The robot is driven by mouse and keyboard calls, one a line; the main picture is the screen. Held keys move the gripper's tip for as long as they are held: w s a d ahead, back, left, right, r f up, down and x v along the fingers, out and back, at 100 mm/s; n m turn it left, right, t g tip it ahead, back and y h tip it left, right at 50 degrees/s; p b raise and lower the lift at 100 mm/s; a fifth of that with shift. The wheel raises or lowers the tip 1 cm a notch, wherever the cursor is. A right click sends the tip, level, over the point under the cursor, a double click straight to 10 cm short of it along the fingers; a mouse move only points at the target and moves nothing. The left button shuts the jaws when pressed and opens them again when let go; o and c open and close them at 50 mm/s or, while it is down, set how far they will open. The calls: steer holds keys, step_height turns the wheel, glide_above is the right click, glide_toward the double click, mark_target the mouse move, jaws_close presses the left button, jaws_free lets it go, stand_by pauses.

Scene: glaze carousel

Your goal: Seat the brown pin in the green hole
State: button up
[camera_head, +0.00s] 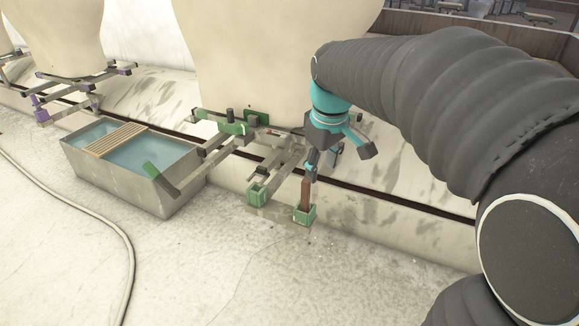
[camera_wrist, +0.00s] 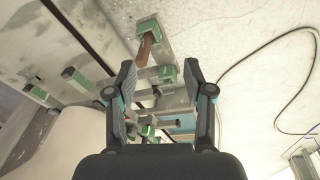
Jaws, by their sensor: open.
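The brown pin (camera_head: 306,193) stands about upright with its lower end at a green square socket (camera_head: 305,216). The socket hides that end, so I cannot tell how deep it sits. In the wrist view the pin (camera_wrist: 145,49) rises from the same green socket (camera_wrist: 148,27). A second green socket (camera_head: 257,193) stands to its left and looks empty; it also shows in the wrist view (camera_wrist: 167,75). My gripper (camera_head: 324,160) is open and empty, just above the pin's top in the head view. In the wrist view my gripper (camera_wrist: 161,76) has its fingers spread, with the pin beyond them.
A grey frame (camera_head: 275,160) with green blocks carries the sockets below a large cream vessel (camera_head: 255,65). A trough of blue liquid (camera_head: 140,155) with a wooden slat rack stands left. A hose (camera_head: 110,220) lies on the floor, which is clear in front.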

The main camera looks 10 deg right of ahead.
mark_target(306, 180)
steer(key=w+f+n+g+p, duration=0.2)
steer(key=w+n, duration=0.2)
steer(key=w, duration=0.7)
steer(key=f, duration=0.8)
steer(key=shift+w+d+f+b, duration=0.2)
steer(key=shift+w+f+b, duration=0.1)
steer(key=shift+f+b, duration=0.1)
steer(key=shift+s+a+f+b, duration=0.1)
steer(key=shift+a+f+b, duration=0.1)
steer(key=shift+f, duration=1.15)
steer(key=shift+s+a+f+b, duration=0.1)
steer(key=shift+a+f, duration=0.05)
steer(key=shift+f, duration=1.2)
jaws_close()
